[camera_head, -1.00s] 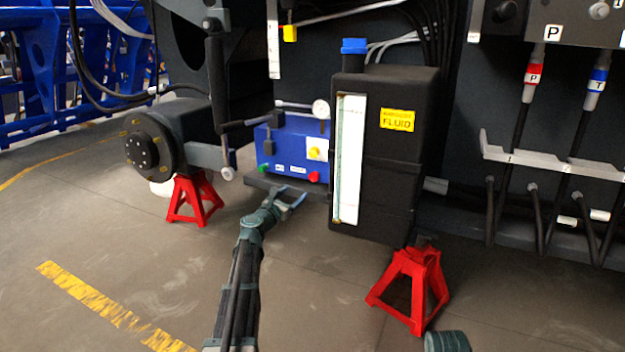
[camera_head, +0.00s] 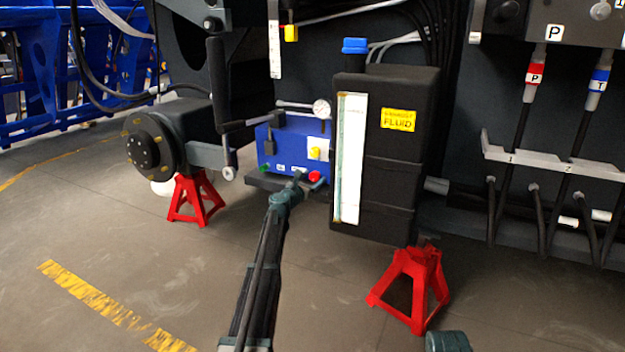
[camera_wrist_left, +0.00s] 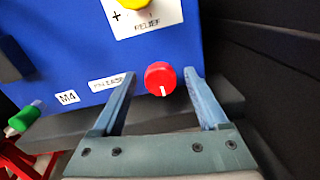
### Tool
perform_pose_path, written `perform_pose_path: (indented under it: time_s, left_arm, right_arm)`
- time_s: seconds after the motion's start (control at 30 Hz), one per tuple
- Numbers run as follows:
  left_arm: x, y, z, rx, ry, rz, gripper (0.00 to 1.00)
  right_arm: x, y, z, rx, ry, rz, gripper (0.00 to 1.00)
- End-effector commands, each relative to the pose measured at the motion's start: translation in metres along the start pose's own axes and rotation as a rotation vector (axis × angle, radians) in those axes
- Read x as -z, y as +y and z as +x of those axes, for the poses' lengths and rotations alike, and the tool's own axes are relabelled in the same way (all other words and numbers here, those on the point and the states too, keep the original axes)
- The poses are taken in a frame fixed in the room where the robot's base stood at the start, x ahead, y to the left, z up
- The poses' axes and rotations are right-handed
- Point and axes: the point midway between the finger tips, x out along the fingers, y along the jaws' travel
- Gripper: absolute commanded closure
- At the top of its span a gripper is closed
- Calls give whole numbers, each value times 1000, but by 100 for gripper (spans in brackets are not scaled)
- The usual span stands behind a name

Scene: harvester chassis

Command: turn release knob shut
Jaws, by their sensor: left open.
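The release knob (camera_head: 314,176) is a small red round knob at the lower right of the blue box's front face. In the left wrist view the red knob (camera_wrist_left: 160,77) has a white line pointing down in the picture, and a small white label sits to its left. My left gripper (camera_head: 309,180) is open in front of the box. In the left wrist view its two fingers (camera_wrist_left: 160,84) stand on either side of the red knob, with visible gaps. Whether the tips reach past the knob's face cannot be told.
The blue box (camera_head: 285,150) also carries a yellow knob (camera_wrist_left: 128,4) marked RELIEF and a green knob (camera_wrist_left: 25,118). A black fluid tank (camera_head: 395,180) stands close on the right. Red stands (camera_head: 195,198) (camera_head: 412,285) are on the floor. Open floor lies in front.

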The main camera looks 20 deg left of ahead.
Motion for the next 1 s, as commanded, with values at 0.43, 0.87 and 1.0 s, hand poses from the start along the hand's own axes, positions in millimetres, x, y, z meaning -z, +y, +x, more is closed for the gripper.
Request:
perform_pose_path:
  time_s: [0.43,0.87,1.0]
  left_arm:
    - [0,0,-1,0,0,0,79]
    - [0,0,-1,1,1,33,100]
    - [0,-1,-1,1,3,102,100]
  right_arm:
    - [0,0,0,0,0,0,50]
    - [0,0,0,0,0,0,50]
    - [0,0,-1,0,0,0,50]
